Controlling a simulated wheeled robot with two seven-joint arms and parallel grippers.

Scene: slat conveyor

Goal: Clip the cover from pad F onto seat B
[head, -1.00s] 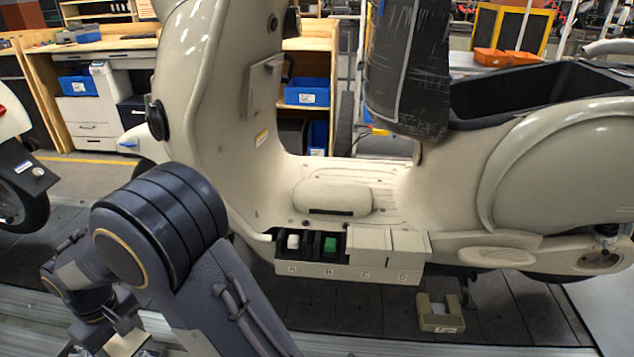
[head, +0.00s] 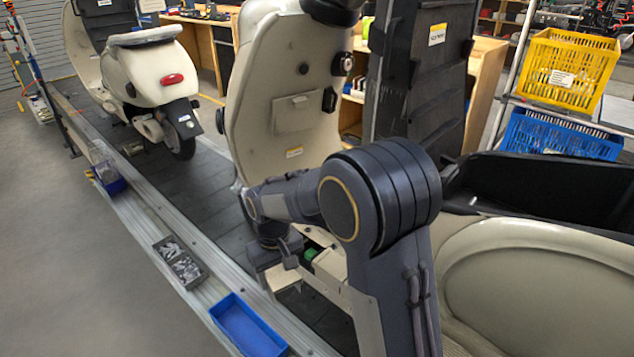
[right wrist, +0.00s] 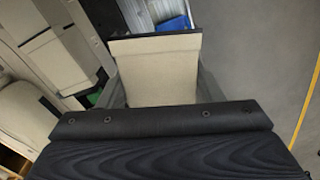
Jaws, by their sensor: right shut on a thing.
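My right gripper (head: 277,262) is shut on a beige, box-like cover (head: 281,279). In the right wrist view the cover (right wrist: 157,72) sits between the two grey fingers, with a dark strip along its far edge. Seat B shows as a small green block (head: 309,254) just right of and beyond the gripper in the head view. The green block also shows in the right wrist view (right wrist: 94,98), left of the cover and apart from it. My right arm hides most of the seat row. Pad F cannot be made out. My left gripper is out of view.
The beige scooter body (head: 282,95) rises behind the gripper. A blue tray (head: 247,326) and a dark bin of metal parts (head: 180,264) lie along the conveyor's near rail. Another scooter (head: 148,75) stands farther left. The grey floor at left is clear.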

